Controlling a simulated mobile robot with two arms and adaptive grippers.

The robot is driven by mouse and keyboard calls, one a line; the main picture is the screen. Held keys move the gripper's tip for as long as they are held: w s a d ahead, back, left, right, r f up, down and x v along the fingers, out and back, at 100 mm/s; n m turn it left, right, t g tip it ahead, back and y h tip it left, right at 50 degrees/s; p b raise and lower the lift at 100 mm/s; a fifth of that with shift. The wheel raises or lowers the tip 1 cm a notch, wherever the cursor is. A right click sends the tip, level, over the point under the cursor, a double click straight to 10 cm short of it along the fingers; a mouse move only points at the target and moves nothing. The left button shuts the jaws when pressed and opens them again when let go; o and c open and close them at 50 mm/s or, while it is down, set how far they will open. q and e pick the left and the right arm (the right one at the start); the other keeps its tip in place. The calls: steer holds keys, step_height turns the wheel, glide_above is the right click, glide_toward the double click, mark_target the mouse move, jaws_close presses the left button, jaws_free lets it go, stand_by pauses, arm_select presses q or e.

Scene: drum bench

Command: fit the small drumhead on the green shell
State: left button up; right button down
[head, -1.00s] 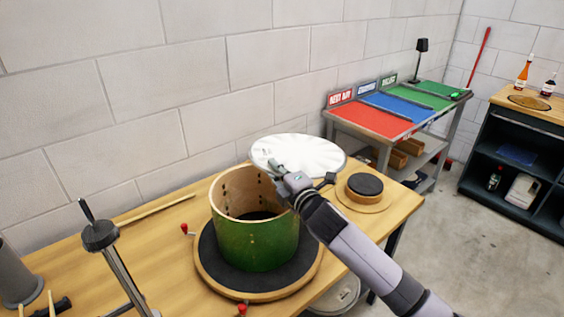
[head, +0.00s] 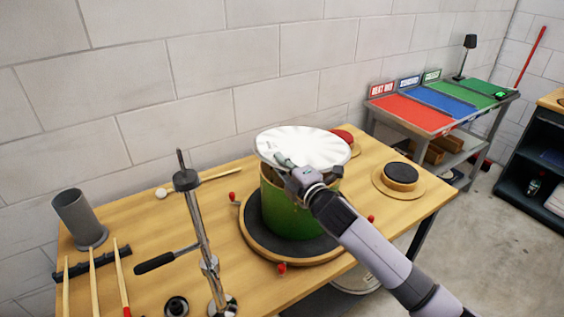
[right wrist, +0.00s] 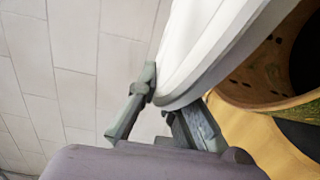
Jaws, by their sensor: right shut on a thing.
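The small drumhead (head: 318,143) is a white round disc, held slightly tilted over the green shell (head: 290,215). My right gripper (head: 287,163) is shut on the drumhead's near rim. The right wrist view shows the drumhead (right wrist: 205,40) between the fingers (right wrist: 172,100), with the open shell (right wrist: 250,92) beside and below it. The drumhead looks apart from the shell's rim there. In the head view it hides most of the shell's opening. The shell stands upright on a dark round pad (head: 258,237) with a wooden edge. My left gripper is out of view.
Red-knobbed pieces (head: 281,268) surround the pad. A metal stand (head: 203,235) rises at the left, with a grey cup (head: 78,215) and drumsticks (head: 93,275) beyond it. A dark practice pad (head: 400,174) lies right. Colored trays (head: 412,112) stand behind.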

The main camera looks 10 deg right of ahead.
steer(key=shift+f+b, duration=1.9)
steer(key=shift+f, duration=0.65)
